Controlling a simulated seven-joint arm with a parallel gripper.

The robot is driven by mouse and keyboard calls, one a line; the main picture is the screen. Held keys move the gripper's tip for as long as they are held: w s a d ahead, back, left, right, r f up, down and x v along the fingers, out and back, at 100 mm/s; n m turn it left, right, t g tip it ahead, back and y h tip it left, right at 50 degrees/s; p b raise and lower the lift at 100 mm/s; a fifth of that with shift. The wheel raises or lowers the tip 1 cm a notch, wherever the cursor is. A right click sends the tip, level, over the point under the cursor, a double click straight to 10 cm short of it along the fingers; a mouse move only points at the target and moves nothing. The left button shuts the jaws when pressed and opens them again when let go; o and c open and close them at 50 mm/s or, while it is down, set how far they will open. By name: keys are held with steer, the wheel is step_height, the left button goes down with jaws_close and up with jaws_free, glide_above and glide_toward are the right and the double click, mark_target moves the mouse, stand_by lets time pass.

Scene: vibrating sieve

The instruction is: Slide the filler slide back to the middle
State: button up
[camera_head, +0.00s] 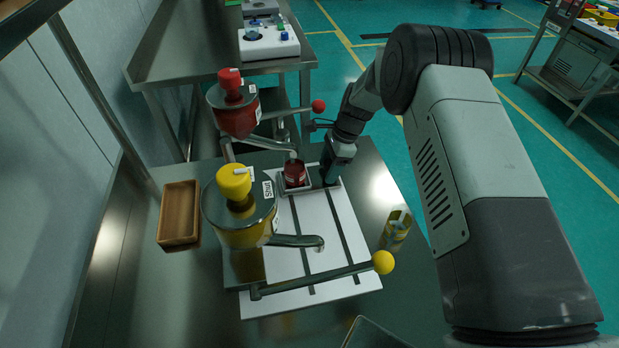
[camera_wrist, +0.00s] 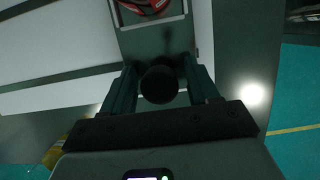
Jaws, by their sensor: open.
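The filler slide (camera_head: 283,190) is a small grey tray at the far end of the white rail board (camera_head: 322,228), beneath the red filler's spout. A red cup (camera_head: 294,172) stands in it, and part of that cup shows at the top of the wrist view (camera_wrist: 147,6). My gripper (camera_head: 331,178) is at the slide's right side. In the wrist view, its open fingers stand on either side of a dark round knob (camera_wrist: 159,85) by the slide's grey plate (camera_wrist: 150,42). Contact between fingers and knob cannot be told.
The red filler (camera_head: 235,112) stands at the back, and the yellow filler (camera_head: 240,222) nearer, its ball-ended lever (camera_head: 383,262) crossing above the board. A wooden tray (camera_head: 179,213) lies at left. A yellow-and-dark container (camera_head: 397,226) stands right of the board. The board's middle holds no cup.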

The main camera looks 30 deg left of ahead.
steer(key=shift+s+d, duration=0.1)
stand_by(0.3)
steer(key=shift+s+d, duration=4.6)
steer(key=o, duration=0.8)
steer(key=shift+c, duration=0.2)
steer(key=v, duration=0.9)
